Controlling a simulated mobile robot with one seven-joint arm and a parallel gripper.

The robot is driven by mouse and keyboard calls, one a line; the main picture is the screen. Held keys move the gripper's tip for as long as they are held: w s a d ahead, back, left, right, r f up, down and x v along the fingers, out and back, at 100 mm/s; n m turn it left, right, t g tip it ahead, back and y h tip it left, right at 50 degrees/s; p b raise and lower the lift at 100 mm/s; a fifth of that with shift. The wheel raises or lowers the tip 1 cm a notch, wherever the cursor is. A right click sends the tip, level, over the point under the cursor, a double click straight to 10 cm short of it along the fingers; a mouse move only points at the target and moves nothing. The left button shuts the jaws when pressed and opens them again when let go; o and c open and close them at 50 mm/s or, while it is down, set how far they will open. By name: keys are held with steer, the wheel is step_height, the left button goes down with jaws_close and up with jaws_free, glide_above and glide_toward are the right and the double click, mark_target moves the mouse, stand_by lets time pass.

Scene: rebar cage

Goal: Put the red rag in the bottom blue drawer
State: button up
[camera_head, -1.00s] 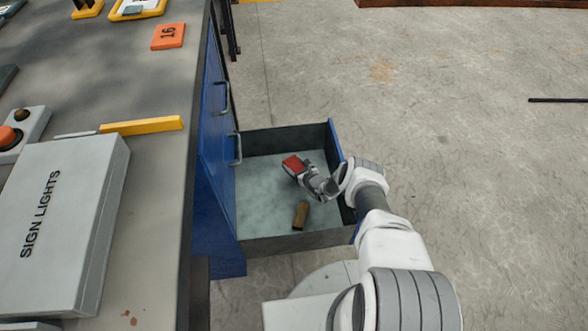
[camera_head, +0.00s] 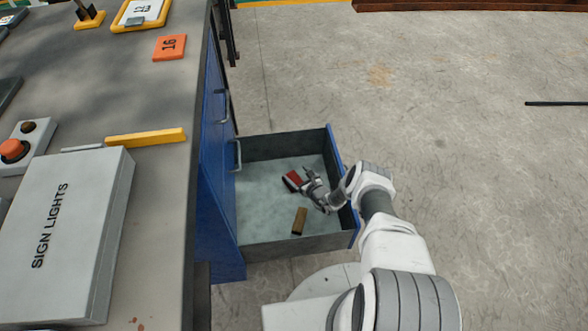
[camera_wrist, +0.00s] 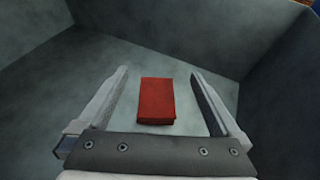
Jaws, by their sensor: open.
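The red rag (camera_head: 293,179) is a small folded red block inside the open bottom blue drawer (camera_head: 290,247). In the wrist view the red rag (camera_wrist: 156,100) lies on the drawer's grey floor, between my gripper's spread fingers with a gap on each side. My gripper (camera_head: 291,186) reaches down into the drawer from the right. Its fingers (camera_wrist: 158,85) are open and do not touch the rag in the wrist view. The head view does not show clearly how high the fingers are above the rag.
A brown block (camera_head: 299,221) lies in the drawer near its front-side wall. The blue cabinet (camera_head: 222,200) with handles stands left of the drawer. The worktop above holds a "SIGN LIGHTS" box (camera_head: 68,230), a yellow bar (camera_head: 146,137) and an orange tag (camera_head: 169,47). The concrete floor to the right is mostly clear.

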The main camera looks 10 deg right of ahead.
steer(key=p+v, duration=0.3)
steer(key=v, duration=0.5)
steer(key=w+a+r+n+g+y, duration=0.1)
steer(key=w+a+r+n+y, duration=0.15)
steer(key=r, duration=0.45)
steer(key=w+a+r+n+g+y, duration=0.1)
steer(key=w+r+n, duration=0.2)
steer(key=r, duration=0.4)
steer(key=w+a+r+n+y, duration=0.1)
steer(key=w+r+n+y, duration=0.15)
steer(key=r, duration=0.35)
steer(key=s+a+r+n+g, duration=0.3)
steer(key=r+n, duration=0.2)
steer(key=r, duration=0.7)
steer(key=s+a+r+n+g, duration=0.25)
steer(key=r+n, duration=0.25)
steer(key=r, duration=0.6)
steer(key=s+r+n+g+h, duration=0.3)
steer(key=s+r+n+h, duration=0.35)
steer(key=s+r, duration=1)
steer(key=s+d+r+n+t+h, duration=0.2)
steer(key=s+d+r+n, duration=0.1)
steer(key=s, duration=0.6)
steer(key=s+d+r+n+t+h, duration=0.1)
steer(key=s+d+r+n, duration=0.3)
steer(key=s, duration=0.5)
steer(key=shift+d+t+h, duration=0.35)
steer(key=shift+d+h, duration=0.4)
steer(key=shift+d, duration=0.2)
